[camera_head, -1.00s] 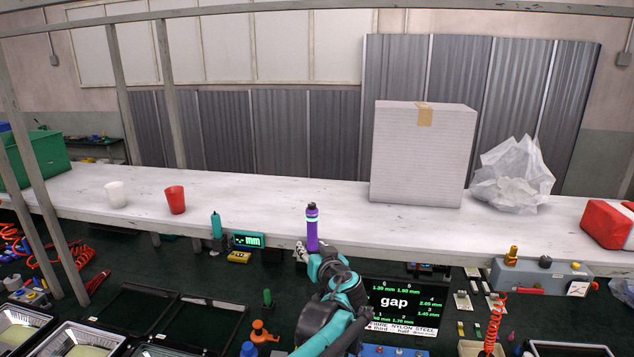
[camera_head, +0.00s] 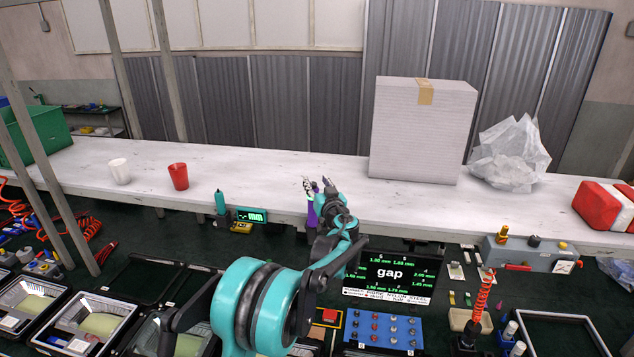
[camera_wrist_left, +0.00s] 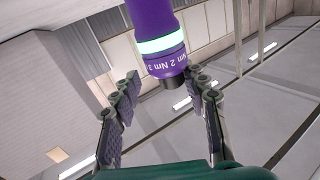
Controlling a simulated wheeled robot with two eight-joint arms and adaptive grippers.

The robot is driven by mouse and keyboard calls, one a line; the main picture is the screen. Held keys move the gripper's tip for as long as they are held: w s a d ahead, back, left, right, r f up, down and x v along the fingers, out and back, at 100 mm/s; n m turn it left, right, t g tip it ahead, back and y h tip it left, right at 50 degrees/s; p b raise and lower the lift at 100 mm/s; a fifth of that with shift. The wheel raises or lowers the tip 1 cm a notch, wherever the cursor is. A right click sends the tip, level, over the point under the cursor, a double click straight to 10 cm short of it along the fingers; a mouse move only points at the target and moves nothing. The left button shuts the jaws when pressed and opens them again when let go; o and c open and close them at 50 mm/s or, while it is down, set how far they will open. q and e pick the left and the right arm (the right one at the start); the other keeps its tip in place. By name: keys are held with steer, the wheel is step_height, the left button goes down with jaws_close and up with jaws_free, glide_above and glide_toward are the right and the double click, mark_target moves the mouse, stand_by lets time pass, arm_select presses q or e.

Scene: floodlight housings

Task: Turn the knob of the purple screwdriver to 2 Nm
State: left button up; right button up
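The purple screwdriver (camera_head: 311,214) stands upright at the front edge of the white bench, partly hidden by my arm. In the left wrist view the screwdriver (camera_wrist_left: 158,22) shows its glowing green ring, a purple knob (camera_wrist_left: 166,65) with white "2 Nm" marking facing the camera, and a dark end tip. My left gripper (camera_head: 318,186) is at the top of the screwdriver. In its wrist view the left gripper (camera_wrist_left: 163,84) is open, its fingers on either side of the knob end, with visible gaps and no clear contact. My right gripper is not in view.
A teal screwdriver (camera_head: 220,201) and a small "mm" display (camera_head: 250,215) are to the left. A "gap" screen (camera_head: 393,274) is right of my arm. A red cup (camera_head: 178,176), a white cup (camera_head: 119,171) and a large box (camera_head: 421,131) stand on the bench.

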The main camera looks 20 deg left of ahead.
arm_select(q)
steer(key=shift+w, duration=0.1)
jaws_close()
steer(key=shift+y, duration=0.3)
steer(key=shift+f+n+g+y+b, duration=0.1)
steer(key=shift+n+g+y+b, duration=0.55)
steer(key=shift+n+g+y, duration=0.35)
steer(key=n+g+y, duration=0.2)
steer(key=g, duration=0.1)
steer(key=shift+w+d+n+g+b, duration=0.1)
steer(key=shift+n+g+b, duration=0.2)
steer(key=shift+b, duration=0.1)
steer(key=n+g+y, duration=0.1)
steer(key=n+g, duration=0.1)
steer(key=g, duration=0.1)
steer(key=shift+n+g+y, duration=0.3)
steer(key=shift+n+g+y+p, duration=0.3)
steer(key=shift+n+g+p, duration=0.95)
steer(key=shift+g, duration=0.85)
